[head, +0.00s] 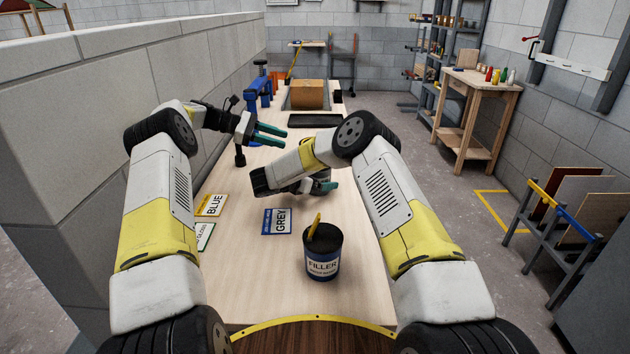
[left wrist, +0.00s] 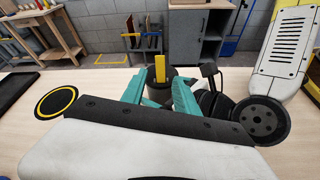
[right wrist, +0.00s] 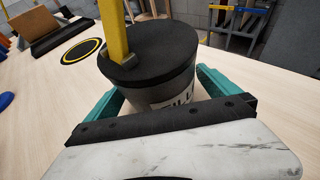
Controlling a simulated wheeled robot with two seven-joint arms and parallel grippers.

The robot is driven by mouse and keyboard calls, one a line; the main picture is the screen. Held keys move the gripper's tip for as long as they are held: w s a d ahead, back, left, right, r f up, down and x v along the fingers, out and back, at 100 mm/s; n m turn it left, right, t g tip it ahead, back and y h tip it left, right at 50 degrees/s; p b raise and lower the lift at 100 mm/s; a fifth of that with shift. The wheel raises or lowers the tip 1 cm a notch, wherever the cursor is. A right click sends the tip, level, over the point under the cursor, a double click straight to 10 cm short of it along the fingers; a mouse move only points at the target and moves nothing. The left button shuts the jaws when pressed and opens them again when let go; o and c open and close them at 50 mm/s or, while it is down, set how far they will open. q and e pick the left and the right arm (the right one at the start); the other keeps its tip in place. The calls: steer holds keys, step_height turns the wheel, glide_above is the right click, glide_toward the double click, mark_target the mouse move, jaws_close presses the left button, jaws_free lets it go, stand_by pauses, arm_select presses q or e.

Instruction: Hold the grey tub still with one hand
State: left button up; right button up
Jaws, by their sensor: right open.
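The grey tub (right wrist: 158,75) has a dark top, a yellow stick and a partly hidden label. In the right wrist view it stands between the fingers of my right gripper (right wrist: 160,98), which is open around it. In the head view my right arm mostly hides this tub; a teal finger of the right gripper (head: 326,186) shows there. My left gripper (head: 270,133) is open and empty, up and left of the right one. In the left wrist view the grey tub (left wrist: 158,90) shows beyond the open left fingers (left wrist: 160,92).
A dark blue FILLER tub (head: 322,258) with a yellow stick stands nearer on the bench. A black disc with a yellow ring (right wrist: 83,51) lies beyond the grey tub. A wall borders the left.

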steer(key=shift+c, duration=0.2)
steer(key=c, duration=1.8)
arm_select(q)
steer(key=c, duration=0.4)
arm_select(e)
steer(key=shift+c, duration=0.5)
arm_select(q)
steer(key=shift+d+r+m, duration=0.2)
steer(key=shift+d+m, duration=0.05)
steer(key=shift+m, duration=0.05)
steer(key=c, duration=0.4)
steer(key=r+m+y, duration=0.1)
steer(key=m, duration=0.1)
steer(key=s+d+r+m+y, duration=0.1)
steer(key=m+y, duration=0.1)
steer(key=d+r+m+t+y, duration=0.1)
steer(key=m+y, duration=0.1)
steer(key=m, duration=0.1)
steer(key=shift+s+r, duration=0.25)
steer(key=shift+s, duration=0.05)
steer(key=shift+s+a+r+m+t+y, duration=0.15)
steer(key=shift+s+r+m+t+y, duration=0.3)
steer(key=shift+r+m+y, duration=0.65)
steer(key=shift+s+a+r+m+t+y, duration=0.1)
steer(key=shift+s+r+m+t+y, duration=0.3)
steer(key=shift+m, duration=1.15)
steer(key=shift+s+a+r+m+t+y, duration=0.15)
steer(key=shift+s+r+m+t+y, duration=0.25)
steer(key=shift+r+m+y, duration=0.75)
